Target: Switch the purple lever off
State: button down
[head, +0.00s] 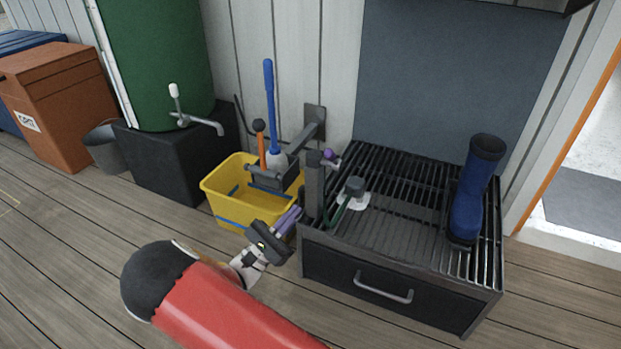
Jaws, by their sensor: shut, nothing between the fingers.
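The purple lever (328,155) shows as a small purple knob near the top of a dark post (314,185) at the left edge of the boot-wash grate. The post hides part of it, and its exact position is too small to tell. My gripper (292,215), with purple-grey fingers, is shut and empty. It is left of and below the lever, in front of the post and close to the grate's left front corner. I cannot tell whether the fingertips touch the post.
A yellow bucket (222,186) stands behind my gripper, under a wall holder with blue- and orange-handled brushes. A blue boot (467,205) stands on the grate (400,210). A brush (353,190) lies near the post. A green tank with a tap (200,123) is left.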

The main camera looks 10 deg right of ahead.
aim_at(333, 160)
jog(key=shift+a+f+n+t, duration=0.3)
jog(key=shift+a+n+t, duration=0.3)
jog(key=shift+a+t, duration=0.3)
jog(key=x, duration=1.4)
jog(key=shift+b, duration=0.3)
jog(key=shift+w+d, duration=0.1)
jog(key=shift+w, duration=0.05)
